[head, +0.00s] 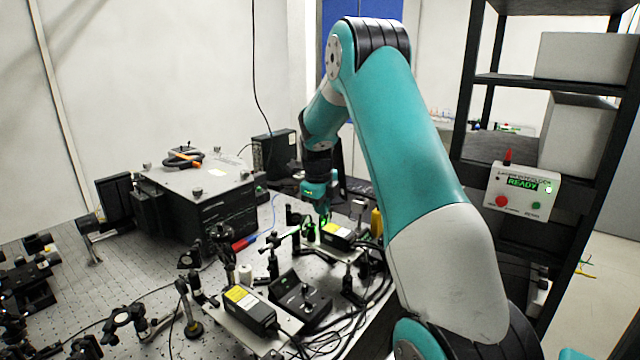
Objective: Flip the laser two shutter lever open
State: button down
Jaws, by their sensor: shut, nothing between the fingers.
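My gripper (324,217) points down near the middle of the head view, at the end of my teal arm. Its jaws look closed and hold nothing. It is just above or beside the rear black laser box with a yellow label (338,233). Whether it touches this box I cannot tell. A second black laser box with a yellow label (250,308) sits on a light plate nearer the camera. I cannot read which box is laser two. The shutter lever is too small to make out, and the area around my gripper is cluttered.
The perforated optical table (150,270) carries several mounts and posts close around both lasers. A large black enclosure (205,205) stands at left. A control box reading READY (522,190) hangs on the shelf rack at right. Cables run along the table's right side.

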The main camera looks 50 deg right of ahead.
aim_at(329, 217)
jog(key=shift+w+d+f+p, duration=0.15)
jog(key=shift+d+p, duration=0.1)
jog(key=shift+d, duration=0.35)
jog(key=shift+w+d+f+p, duration=0.15)
jog(key=shift+d+p, duration=0.1)
jog(key=shift+d, duration=0.35)
jog(key=shift+w+d+f, duration=0.15)
jog(key=shift+d+f, duration=0.15)
jog(key=shift+d, duration=0.15)
jog(key=shift+d, duration=0.15)
